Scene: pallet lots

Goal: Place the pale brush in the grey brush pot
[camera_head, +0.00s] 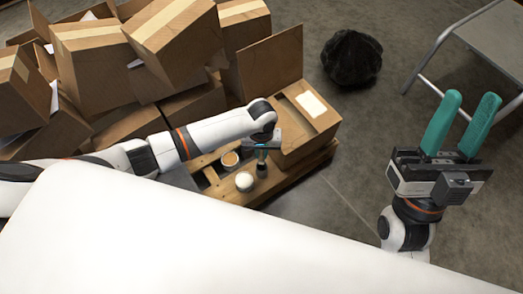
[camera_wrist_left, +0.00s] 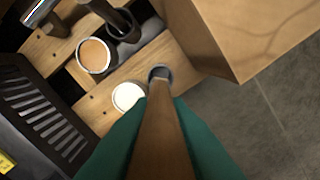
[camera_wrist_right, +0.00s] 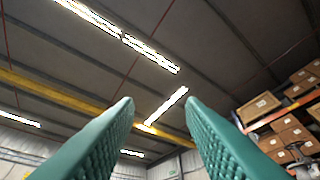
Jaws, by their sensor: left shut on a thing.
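My left gripper (camera_head: 262,150) is over the pallet's near end, pointing down. In the left wrist view its green fingers are shut on a brown, wood-coloured brush (camera_wrist_left: 160,135). The brush's far end meets a small round grey pot (camera_wrist_left: 160,71) in that view. I cannot tell whether the end is inside the pot or just above it. The grey pot also shows in the head view (camera_head: 262,170), right below the gripper. My right gripper (camera_head: 470,97) is raised at the right, open and empty, with its green fingers (camera_wrist_right: 158,105) apart.
A white-topped pot (camera_wrist_left: 128,97), a tan-filled pot (camera_wrist_left: 94,56) and a dark pot (camera_wrist_left: 125,38) stand close by on the wooden pallet (camera_head: 222,188). A cardboard box (camera_head: 305,115) stands beside the grey pot. More boxes are piled behind. A black bag (camera_head: 351,58) lies on clear floor.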

